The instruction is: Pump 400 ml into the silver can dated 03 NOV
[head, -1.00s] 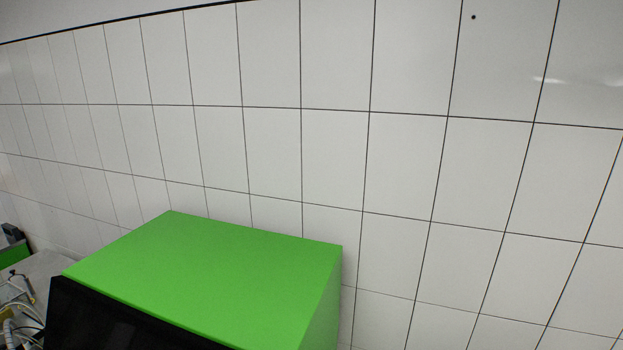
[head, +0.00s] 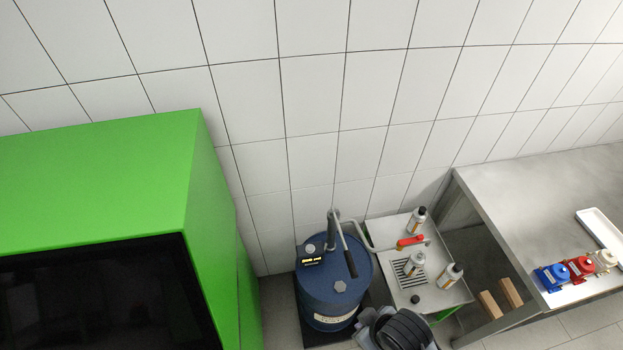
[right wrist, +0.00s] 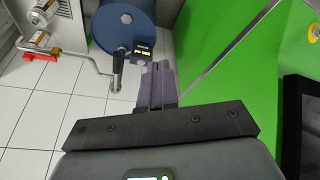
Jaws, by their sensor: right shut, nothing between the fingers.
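A blue drum (head: 332,300) with a hand pump (head: 349,255) and a small dark display (head: 312,258) stands near the tiled wall. Its display digits are too small to read surely. To its right, three silver cans with orange-and-white labels stand on a metal stand: a back one (head: 416,222), a middle one (head: 413,264) and a right one (head: 450,275). Their dates are unreadable. In the right wrist view, my right gripper (right wrist: 157,72) is shut and empty, pointing toward the drum (right wrist: 120,28), with the display (right wrist: 144,52) near its tips. My left gripper is not in view.
A green cabinet (head: 90,180) rises left of the drum. A bench (head: 530,200) on the right holds blue (head: 551,277) and red (head: 579,267) items and a white tray (head: 598,228).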

